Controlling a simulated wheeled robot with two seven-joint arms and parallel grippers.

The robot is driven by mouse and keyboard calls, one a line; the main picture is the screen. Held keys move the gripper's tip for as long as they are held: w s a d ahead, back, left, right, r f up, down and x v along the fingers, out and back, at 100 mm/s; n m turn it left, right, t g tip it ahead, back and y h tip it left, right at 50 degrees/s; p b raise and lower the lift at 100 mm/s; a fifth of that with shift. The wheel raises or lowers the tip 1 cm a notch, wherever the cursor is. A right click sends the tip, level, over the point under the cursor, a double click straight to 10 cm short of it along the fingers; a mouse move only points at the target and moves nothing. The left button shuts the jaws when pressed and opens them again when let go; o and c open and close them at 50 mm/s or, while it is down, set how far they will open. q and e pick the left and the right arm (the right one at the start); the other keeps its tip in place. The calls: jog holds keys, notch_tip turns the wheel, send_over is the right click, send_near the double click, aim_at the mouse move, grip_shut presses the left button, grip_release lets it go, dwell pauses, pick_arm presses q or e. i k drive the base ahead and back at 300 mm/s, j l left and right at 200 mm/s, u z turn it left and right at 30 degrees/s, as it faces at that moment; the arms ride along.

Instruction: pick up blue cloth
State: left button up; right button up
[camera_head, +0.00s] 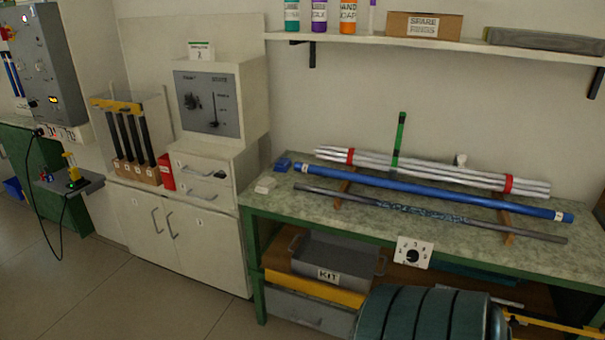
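A small blue folded item (283,164), which looks like the blue cloth, lies on the speckled top of the green-framed workbench (262,207), near its back left corner. It is left of the rods and just behind a small pale block-like item (265,185). It is too small to make out its folds. Neither of my grippers is in view.
A long blue rod (430,191), a bundle of silvery rods (430,171) with red bands and a dark grey rod (510,230) lie across the bench. A dark teal ribbed drum (425,314) stands in front at the lower right. The floor (120,290) at lower left is clear.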

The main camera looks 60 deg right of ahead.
aim_at(282, 164)
jog(key=z, duration=1.8)
